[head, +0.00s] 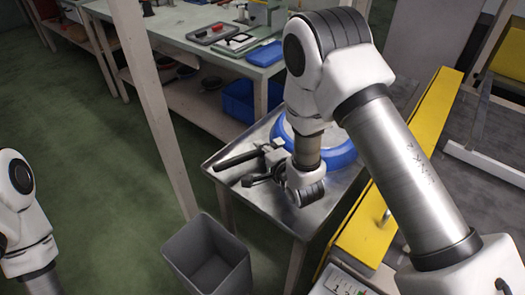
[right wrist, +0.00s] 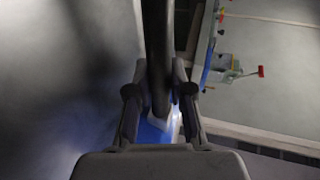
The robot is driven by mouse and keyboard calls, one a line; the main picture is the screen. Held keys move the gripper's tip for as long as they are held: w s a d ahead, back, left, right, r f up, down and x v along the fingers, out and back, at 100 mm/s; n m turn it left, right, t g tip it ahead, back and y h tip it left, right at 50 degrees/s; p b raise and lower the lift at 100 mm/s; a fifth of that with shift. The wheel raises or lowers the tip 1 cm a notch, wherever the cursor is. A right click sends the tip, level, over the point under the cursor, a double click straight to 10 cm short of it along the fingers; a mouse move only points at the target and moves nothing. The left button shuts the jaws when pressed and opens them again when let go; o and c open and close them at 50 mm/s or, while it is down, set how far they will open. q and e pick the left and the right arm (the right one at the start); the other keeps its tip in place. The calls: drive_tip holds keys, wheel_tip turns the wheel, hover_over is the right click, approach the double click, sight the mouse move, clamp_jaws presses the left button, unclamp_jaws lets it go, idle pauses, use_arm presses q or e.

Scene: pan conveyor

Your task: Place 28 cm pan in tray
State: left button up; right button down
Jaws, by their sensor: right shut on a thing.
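The pan (head: 340,157) has a blue outer side and a pale inside. It is over the grey metal tray-like top (head: 262,202) of a stand, partly hidden by my right arm. I cannot tell whether it touches the surface. Its long dark handle (head: 236,159) points left. My right gripper (head: 264,163) is shut on the handle near the pan. In the right wrist view the dark handle (right wrist: 158,45) runs between the fingers of my right gripper (right wrist: 160,92), with blue and white below. My left arm shows at the left edge, but its gripper is out of view.
A grey bin (head: 205,258) stands on the floor in front of the metal stand. A yellow conveyor rail (head: 365,228) runs along the right. A workbench (head: 190,28) with trays and tools is behind, with a blue crate (head: 240,98) below. The floor at left is clear.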

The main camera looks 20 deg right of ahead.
drive_tip(key=c, duration=1.3)
unclamp_jaws()
drive_tip(key=shift+r, duration=0.2)
drive_tip(key=v, duration=0.7)
drive_tip(key=shift+s, duration=0.3)
